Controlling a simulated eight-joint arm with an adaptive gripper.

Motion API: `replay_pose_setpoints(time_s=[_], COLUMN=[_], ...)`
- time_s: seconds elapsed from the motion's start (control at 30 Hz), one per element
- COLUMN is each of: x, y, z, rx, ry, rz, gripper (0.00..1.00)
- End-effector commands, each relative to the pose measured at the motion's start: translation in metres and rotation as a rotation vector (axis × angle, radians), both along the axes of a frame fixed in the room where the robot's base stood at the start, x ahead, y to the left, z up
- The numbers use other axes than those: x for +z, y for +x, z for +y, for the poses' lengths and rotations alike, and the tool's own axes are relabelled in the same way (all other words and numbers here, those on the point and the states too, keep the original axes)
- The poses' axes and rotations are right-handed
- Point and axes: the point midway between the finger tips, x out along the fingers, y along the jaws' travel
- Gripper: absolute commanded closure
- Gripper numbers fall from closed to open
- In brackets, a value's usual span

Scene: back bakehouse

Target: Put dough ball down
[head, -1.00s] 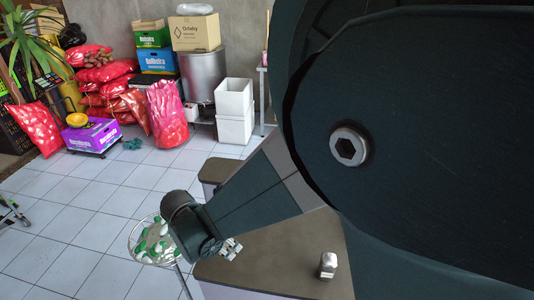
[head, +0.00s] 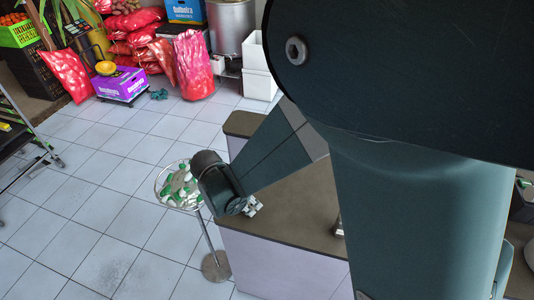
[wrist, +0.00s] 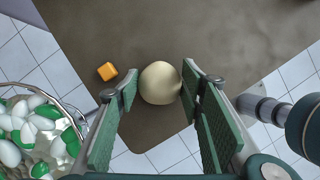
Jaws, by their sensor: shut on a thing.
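The dough ball (wrist: 160,83) is a smooth, pale cream sphere in the wrist view. It sits between the green-padded fingers of my gripper (wrist: 160,90), which are shut on it. Below and behind it is the brown counter top (wrist: 100,30), close to the counter's corner. I cannot tell whether the ball touches the counter. In the head view my arm covers much of the scene, and the ball is hidden. The counter top shows there too (head: 300,215).
A small orange block (wrist: 107,72) lies on the counter left of the ball. A round wire basket (head: 163,183) of green and white items stands on a thin pole beside the counter; it shows in the wrist view (wrist: 72,108). A metal piece (head: 338,229) stands on the counter.

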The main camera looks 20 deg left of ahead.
Motion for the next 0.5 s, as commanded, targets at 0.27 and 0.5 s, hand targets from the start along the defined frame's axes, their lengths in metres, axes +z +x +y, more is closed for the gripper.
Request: replay_pose_setpoints(time_s=[0.27,0.5], x=[-0.003,-0.0067], y=[0.0,0.0], z=[0.0001,0.0], rx=[0.0,0.0], ry=[0.0,0.0], rz=[0.0,0.0], gripper=[0.75,0.75])
